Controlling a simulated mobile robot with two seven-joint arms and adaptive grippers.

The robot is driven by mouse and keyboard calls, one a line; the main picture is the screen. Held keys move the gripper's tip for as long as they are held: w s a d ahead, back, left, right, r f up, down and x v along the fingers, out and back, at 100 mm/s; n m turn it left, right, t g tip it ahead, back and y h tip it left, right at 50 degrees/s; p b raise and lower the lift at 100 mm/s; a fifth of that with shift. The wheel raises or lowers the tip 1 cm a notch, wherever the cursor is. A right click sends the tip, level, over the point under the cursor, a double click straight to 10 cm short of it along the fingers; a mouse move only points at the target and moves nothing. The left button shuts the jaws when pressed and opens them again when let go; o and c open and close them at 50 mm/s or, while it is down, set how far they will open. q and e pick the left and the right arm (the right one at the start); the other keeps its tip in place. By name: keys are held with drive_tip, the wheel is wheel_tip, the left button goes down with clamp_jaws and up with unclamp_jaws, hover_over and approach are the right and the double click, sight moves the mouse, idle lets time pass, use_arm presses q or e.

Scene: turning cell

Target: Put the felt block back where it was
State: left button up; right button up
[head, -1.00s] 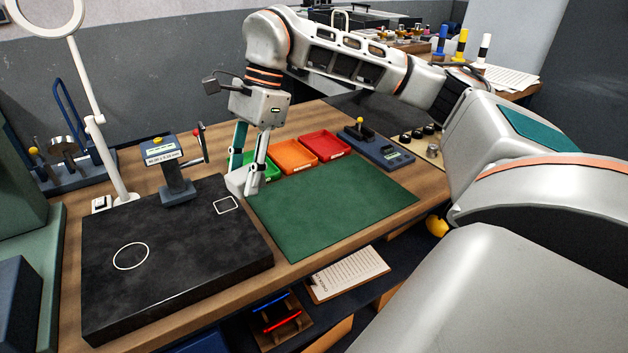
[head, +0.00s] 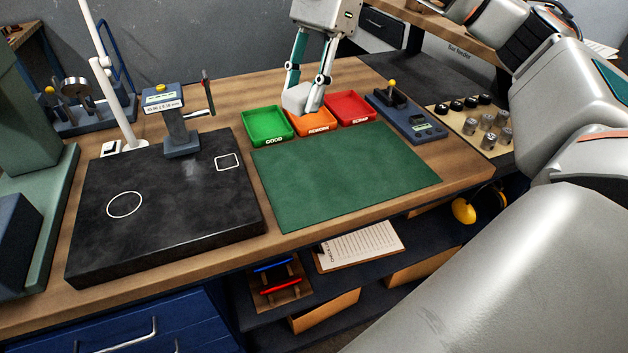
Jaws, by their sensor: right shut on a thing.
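The felt block (head: 301,98) is light grey and sits between the fingertips of my right gripper (head: 305,87). The gripper is shut on it, pointing down. The block appears in front of the orange REWORK tray (head: 316,123) and hides part of it; its height above the tray is hard to tell. On the black plate (head: 120,230) at left there is a white rectangle outline (head: 227,162) and a white circle outline (head: 125,204); both are empty. My left gripper is not in view.
The green GOOD tray (head: 267,126) and red SCRAP tray (head: 351,107) flank the orange one. A blue gauge stand (head: 180,125) stands at the plate's back. The green mat (head: 345,180) is clear. A blue device (head: 407,117) with a yellow-topped lever stands right of the trays.

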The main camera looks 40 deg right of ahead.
drive_tip(key=b, duration=0.1)
hover_over(301, 188)
drive_tip(key=d, duration=0.1)
drive_tip(key=f, duration=1.5)
drive_tip(key=shift+w+d, duration=0.1)
drive_tip(key=shift+d, duration=0.1)
drive_tip(key=shift+f, duration=2.45)
drive_tip(key=o, duration=1.1)
drive_tip(key=shift+f, duration=0.15)
drive_tip(key=shift+c, duration=0.2)
drive_tip(key=v, duration=1.2)
drive_tip(key=shift+r, duration=0.25)
drive_tip(key=shift+a, duration=0.1)
